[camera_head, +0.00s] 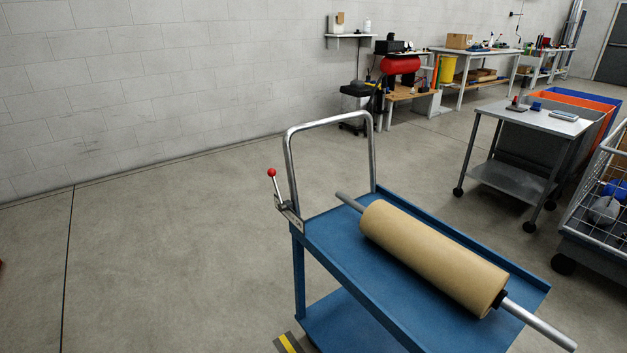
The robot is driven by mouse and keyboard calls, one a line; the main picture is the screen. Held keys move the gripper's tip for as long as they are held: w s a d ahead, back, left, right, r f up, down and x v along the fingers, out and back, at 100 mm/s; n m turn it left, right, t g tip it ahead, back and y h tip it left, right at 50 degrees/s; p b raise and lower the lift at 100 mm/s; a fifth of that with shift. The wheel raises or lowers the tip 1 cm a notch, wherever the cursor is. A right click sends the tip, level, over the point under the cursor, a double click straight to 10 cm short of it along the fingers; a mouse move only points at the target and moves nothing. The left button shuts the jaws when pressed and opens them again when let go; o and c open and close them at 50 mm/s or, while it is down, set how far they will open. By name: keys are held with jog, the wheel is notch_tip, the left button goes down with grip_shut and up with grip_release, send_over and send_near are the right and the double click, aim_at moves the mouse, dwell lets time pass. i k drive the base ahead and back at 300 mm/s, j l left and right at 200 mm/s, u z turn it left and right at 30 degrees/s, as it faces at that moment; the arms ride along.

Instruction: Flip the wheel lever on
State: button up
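A lever (277,187) with a red ball knob (272,172) stands at the left corner of a blue cart (321,235), beside its handle. The lever points up and leans slightly left. It is mounted on a grey metal bracket (290,215) fixed to the cart's edge. The cart's wheels are hidden or out of frame. My gripper is not in this view, so nothing is seen touching the lever.
A tan roll (430,257) on a metal bar lies across the cart's top. A tall grey handle (330,118) rises behind the lever. A grey wheeled table (540,119) and wire cage (600,215) stand right. The floor (170,260) left of the cart is clear.

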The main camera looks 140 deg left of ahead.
aim_at(272, 171)
jog(key=u, duration=4.35)
